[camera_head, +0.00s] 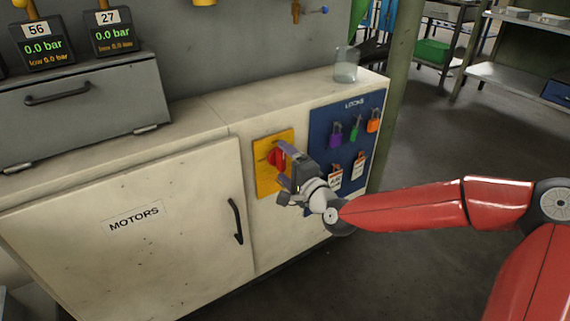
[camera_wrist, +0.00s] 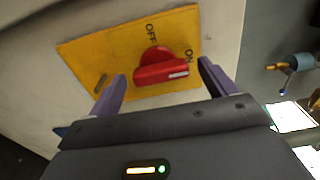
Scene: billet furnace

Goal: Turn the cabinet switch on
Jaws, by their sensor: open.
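The cabinet switch is a red rotary knob (camera_wrist: 160,66) on a yellow plate (camera_wrist: 85,55), on the front of the cream cabinet (camera_head: 130,225). The plate is marked OFF and ON in the wrist view. The knob also shows in the head view (camera_head: 276,158), partly hidden by my gripper. The knob's pale mark lies on its side toward the ON label; I cannot tell its exact setting. My gripper (camera_wrist: 160,84) is open and empty, with its purple fingers on either side of the knob. I cannot tell whether they touch it.
A blue board (camera_head: 340,115) with several coloured padlocks and tags is right of the switch. A MOTORS door (camera_head: 130,250) with a black handle (camera_head: 236,221) is to the left. A glass jar (camera_head: 346,66) stands on the cabinet top. A green post (camera_head: 401,80) rises behind.

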